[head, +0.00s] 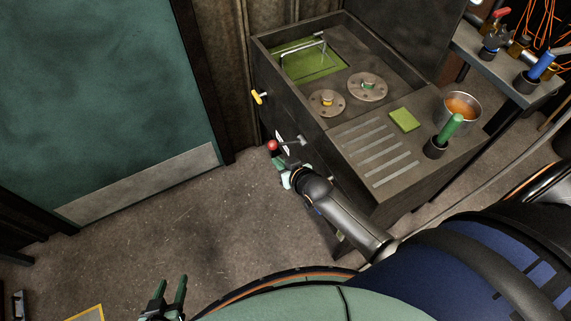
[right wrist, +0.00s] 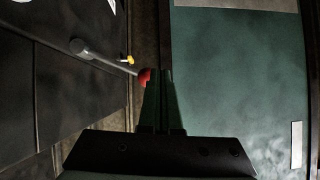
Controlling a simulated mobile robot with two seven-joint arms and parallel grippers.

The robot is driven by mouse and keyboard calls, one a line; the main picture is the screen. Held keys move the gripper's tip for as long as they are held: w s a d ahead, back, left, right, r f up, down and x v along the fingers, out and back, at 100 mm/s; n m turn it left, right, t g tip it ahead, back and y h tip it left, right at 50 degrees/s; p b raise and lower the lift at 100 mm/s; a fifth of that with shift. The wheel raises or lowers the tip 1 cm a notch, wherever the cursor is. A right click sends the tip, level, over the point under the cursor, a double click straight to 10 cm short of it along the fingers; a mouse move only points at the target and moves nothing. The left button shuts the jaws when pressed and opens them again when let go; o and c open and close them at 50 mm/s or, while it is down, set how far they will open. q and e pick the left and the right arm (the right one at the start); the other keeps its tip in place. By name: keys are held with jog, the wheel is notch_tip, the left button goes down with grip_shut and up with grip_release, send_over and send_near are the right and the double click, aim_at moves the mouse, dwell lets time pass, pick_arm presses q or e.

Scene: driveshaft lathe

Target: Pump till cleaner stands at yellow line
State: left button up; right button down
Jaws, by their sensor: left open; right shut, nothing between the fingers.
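The pump lever is a grey rod with a red ball knob (head: 272,146) on the front of the dark wash cabinet (head: 350,165). The red knob (right wrist: 144,76) also shows in the right wrist view, just left of my fingertips. My right gripper (head: 279,163) is shut and empty, close beside the knob; I cannot tell whether it touches. Its fingers (right wrist: 161,80) point forward in the right wrist view. A small white plate (head: 282,143) sits behind the lever, partly hidden; no yellow line or cleaner level is readable. My left gripper (head: 172,292) is open and empty, low over the floor.
A yellow handle (head: 258,97) sticks out from the cabinet, left of the lever. Two round flanged parts and a green mesh (head: 310,65) lie in the basin. A green-handled tool (head: 450,130) and a metal bowl (head: 462,108) stand right. The floor before the green door (head: 100,90) is clear.

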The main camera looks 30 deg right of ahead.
pick_arm(q)
jog(key=shift+r+p, duration=0.35)
jog(key=shift+r, duration=0.15)
pick_arm(e)
jog(key=shift+a+v, duration=0.15)
jog(key=shift+v, duration=1.15)
jog(key=shift+a+v, duration=0.2)
jog(key=shift+v, duration=1.15)
jog(key=shift+r, duration=0.1)
jog(key=s+a+n+g+y, duration=0.1)
jog(key=s+a+n+g, duration=0.1)
jog(key=s, duration=1.3)
jog(key=shift+s+a+f, duration=0.2)
jog(key=shift+s+a, duration=0.1)
jog(key=shift+a, duration=0.25)
